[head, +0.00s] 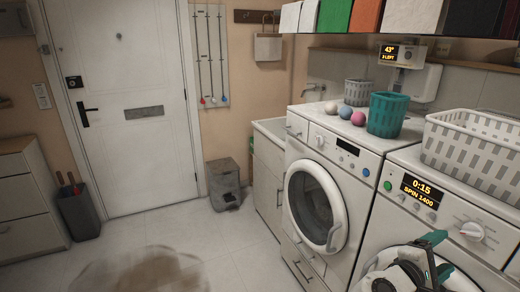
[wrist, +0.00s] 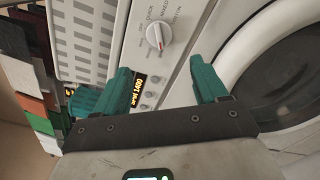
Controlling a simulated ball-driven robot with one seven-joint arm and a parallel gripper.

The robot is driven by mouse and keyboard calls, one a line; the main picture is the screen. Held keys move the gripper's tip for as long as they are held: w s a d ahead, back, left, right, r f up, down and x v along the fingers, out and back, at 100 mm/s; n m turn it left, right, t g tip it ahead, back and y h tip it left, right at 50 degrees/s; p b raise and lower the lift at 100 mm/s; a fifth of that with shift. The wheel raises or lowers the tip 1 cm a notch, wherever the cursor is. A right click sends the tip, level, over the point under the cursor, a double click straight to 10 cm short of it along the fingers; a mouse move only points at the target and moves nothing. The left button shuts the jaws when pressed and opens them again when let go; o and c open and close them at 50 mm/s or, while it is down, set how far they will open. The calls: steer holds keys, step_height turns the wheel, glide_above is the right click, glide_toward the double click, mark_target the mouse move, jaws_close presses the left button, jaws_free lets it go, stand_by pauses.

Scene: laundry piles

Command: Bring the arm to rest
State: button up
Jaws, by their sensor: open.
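My gripper (head: 431,255) is at the lower right of the head view, in front of the right-hand washing machine (head: 409,160). Its two teal fingers stand apart with nothing between them. In the wrist view the open gripper (wrist: 166,85) faces the machine's front panel, with the dial (wrist: 158,36) beyond the fingers and the round door (wrist: 285,75) to the right. Whether a fingertip touches the panel I cannot tell.
A second washer with a round door (head: 316,205) stands to the left. On top are a teal basket (head: 387,115), several balls and a white laundry basket (head: 470,145). A grey bin (head: 222,183) stands by the white door (head: 130,80). The floor has a brown smear (head: 145,272).

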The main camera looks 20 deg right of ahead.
steer(key=s+a+f+m+y, duration=0.3)
steer(key=s+a+f+y, duration=0.4)
steer(key=f, duration=0.3)
steer(key=s+a+f+m+y, duration=0.4)
steer(key=s+a+f+y, duration=0.15)
steer(key=a+f, duration=0.35)
steer(key=s+a+f+y, duration=0.3)
steer(key=s+a+y, duration=0.1)
steer(key=a, duration=0.4)
steer(key=shift+s+a+f+m+g+y, duration=0.3)
steer(key=shift+f+m+y, duration=0.1)
steer(key=shift+y, duration=0.25)
